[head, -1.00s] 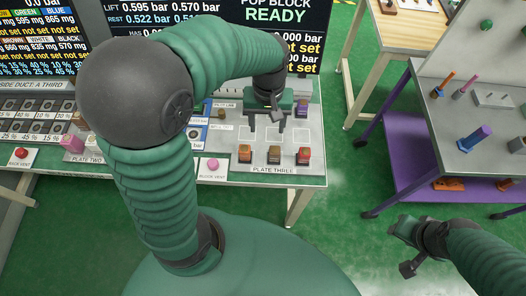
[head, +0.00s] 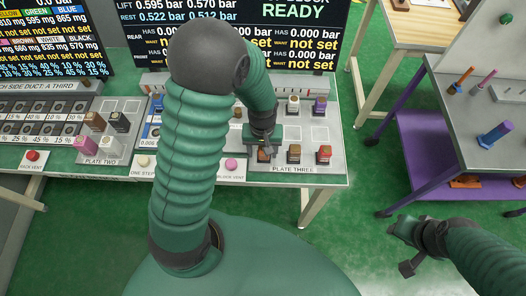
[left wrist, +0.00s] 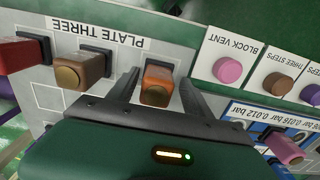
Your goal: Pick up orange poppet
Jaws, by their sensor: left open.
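The orange poppet (left wrist: 158,85) stands at one end of a row of three on the plate labelled PLATE THREE (head: 292,167). My left gripper (left wrist: 158,97) is open, with one finger on each side of the orange poppet in the left wrist view and a gap showing beside it. In the head view my left gripper (head: 264,147) is low over the orange poppet (head: 264,156) and partly hides it. My right gripper (head: 405,246) is away from the bench over the floor at the lower right; its jaw gap is unclear.
A brown poppet (head: 293,153) and a red poppet (head: 324,154) stand in the same row. A white-topped block (head: 292,104) and a purple one (head: 319,105) stand behind. A pink button (head: 232,165) is left of the plate. A purple-framed cart (head: 440,150) stands right.

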